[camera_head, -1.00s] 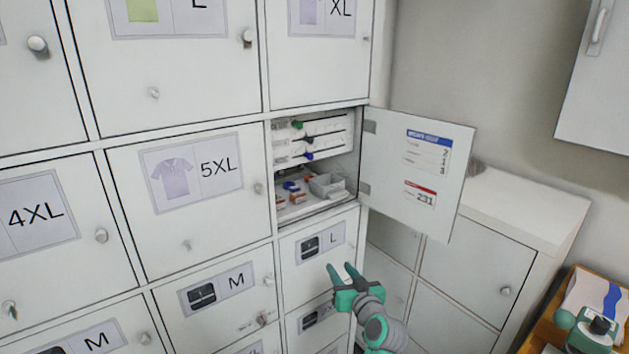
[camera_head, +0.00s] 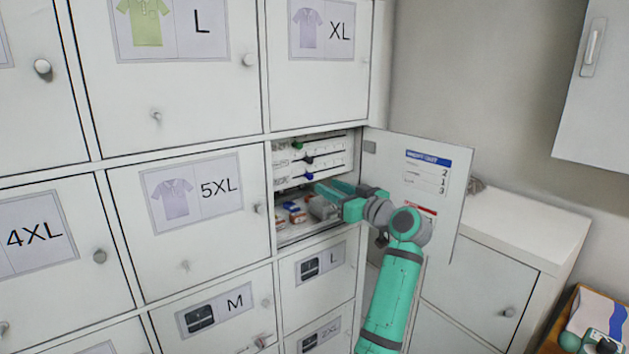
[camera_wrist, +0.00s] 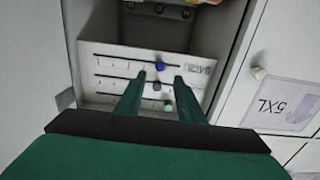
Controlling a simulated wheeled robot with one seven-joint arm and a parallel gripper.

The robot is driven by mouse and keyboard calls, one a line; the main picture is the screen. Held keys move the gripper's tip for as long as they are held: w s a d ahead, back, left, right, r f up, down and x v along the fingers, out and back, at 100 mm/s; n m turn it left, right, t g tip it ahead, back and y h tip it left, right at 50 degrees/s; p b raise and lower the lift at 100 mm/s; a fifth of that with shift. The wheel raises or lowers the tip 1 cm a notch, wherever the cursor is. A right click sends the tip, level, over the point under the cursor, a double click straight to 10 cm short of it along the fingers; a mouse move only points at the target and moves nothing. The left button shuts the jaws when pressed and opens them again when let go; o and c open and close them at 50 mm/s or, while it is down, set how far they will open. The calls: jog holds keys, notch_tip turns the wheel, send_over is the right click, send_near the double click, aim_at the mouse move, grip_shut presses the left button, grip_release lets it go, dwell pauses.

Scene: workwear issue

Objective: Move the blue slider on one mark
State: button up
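The white slider panel (camera_head: 335,141) is in the open locker, with three horizontal slots. The blue slider (camera_head: 308,176) is on the lowest slot in the head view; in the upside-down wrist view it is the top one (camera_wrist: 160,66). The black slider (camera_head: 308,160) is on the middle slot and the green slider (camera_head: 297,145) on the top slot. My gripper (camera_head: 326,185) reaches into the locker, open and empty. In the wrist view, its fingertips (camera_wrist: 158,76) point at the panel, with the blue slider just beyond the gap between them. I cannot tell the remaining depth.
The locker's door (camera_head: 420,190) stands open to the right, close beside my arm, with a printed card (camera_head: 428,170) on it. Below the panel lie small red and blue items (camera_head: 294,211) and a grey box (camera_head: 321,208). Closed lockers surround the opening.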

aim_at(311, 178)
jog(key=x, duration=0.8)
jog(key=shift+c, duration=0.7)
grip_shut()
